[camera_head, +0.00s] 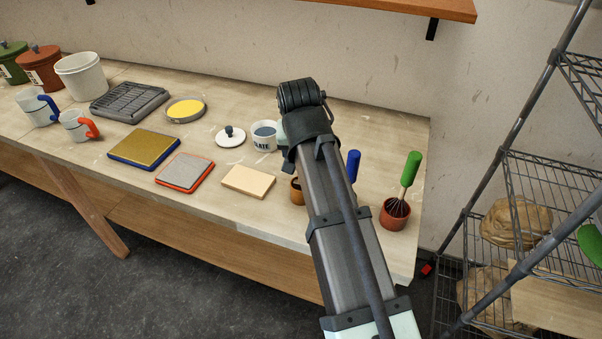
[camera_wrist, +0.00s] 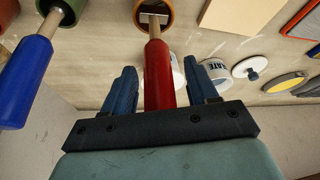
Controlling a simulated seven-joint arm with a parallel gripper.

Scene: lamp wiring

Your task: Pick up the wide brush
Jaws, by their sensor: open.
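A red-handled tool (camera_wrist: 160,75) stands in an ochre pot (camera_wrist: 171,15) in the wrist view. It has a pale neck and a wide, flat pale part inside the pot, so it looks like the wide brush, though its bristles are hidden. My gripper (camera_wrist: 160,68) is open, with one blue finger on each side of the red handle. I cannot tell whether either finger touches it. In the head view the ochre pot (camera_head: 297,191) shows only in part beside my arm, which hides the red handle and my fingers.
A blue-handled tool (camera_wrist: 28,82) in a green pot stands close by at left in the wrist view; its handle (camera_head: 353,166) shows behind my arm in the head view. A green-handled whisk (camera_head: 409,172) stands in a red pot (camera_head: 394,216). A sponge-like block (camera_head: 248,181) and a lettered cup (camera_head: 263,136) are left of my arm.

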